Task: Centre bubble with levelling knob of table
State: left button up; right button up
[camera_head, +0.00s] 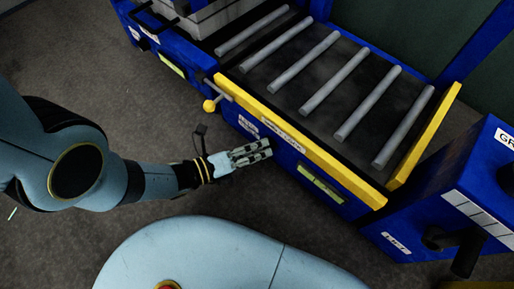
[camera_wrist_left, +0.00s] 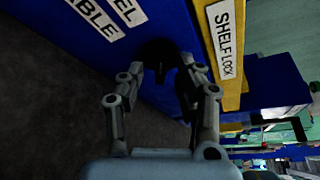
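The blue press table has a yellow front shelf edge (camera_head: 300,150) and a yellow-green level vial (camera_head: 321,185) in its front panel. The bubble in that vial is too small to make out. My left gripper (camera_head: 262,151) is at the front panel below the "LEVEL TABLE" label (camera_head: 248,124). In the left wrist view its fingers (camera_wrist_left: 162,76) are apart, on either side of a dark knob (camera_wrist_left: 160,52) on the blue panel. I cannot tell whether they touch it. The gripper hides the knob in the head view. My right gripper is not in view.
A yellow ball-ended lever (camera_head: 210,105) sticks out left of the gripper. Grey rollers (camera_head: 335,88) lie on the table. A blue control box (camera_head: 460,200) with a black handle stands at right. A "SHELF LOCK" label (camera_wrist_left: 225,40) is close by.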

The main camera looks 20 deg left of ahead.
pick_arm(q)
jog(key=v, duration=1.2)
